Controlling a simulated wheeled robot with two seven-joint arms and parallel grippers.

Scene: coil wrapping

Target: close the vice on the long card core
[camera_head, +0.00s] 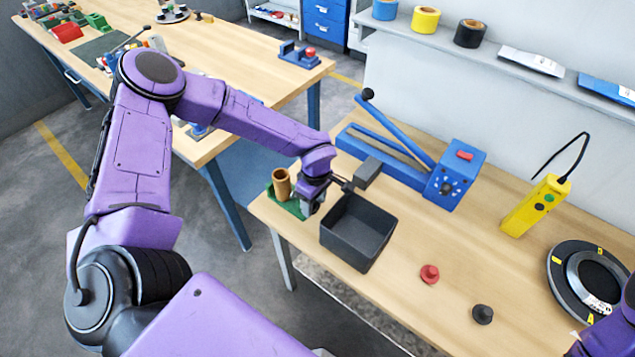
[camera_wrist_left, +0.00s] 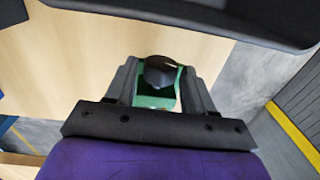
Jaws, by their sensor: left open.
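The brown card core (camera_head: 282,184) stands upright in the small green vice (camera_head: 287,206) at the left end of the workbench. My left gripper (camera_head: 308,208) is low beside the vice, on its right in the head view, and hides part of it. In the left wrist view the open fingers (camera_wrist_left: 160,88) stand on either side of a dark rounded knob (camera_wrist_left: 160,72), with green vice parts (camera_wrist_left: 155,101) under it. I cannot tell whether the fingers touch the knob. The core does not show in the wrist view. My right gripper is out of view.
A dark open bin (camera_head: 357,232) stands close to the right of my left gripper. A blue lever tool (camera_head: 455,175) lies behind it. A red knob (camera_head: 429,274), a black knob (camera_head: 482,314), a yellow tester (camera_head: 535,205) and a black coil (camera_head: 588,280) are farther right.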

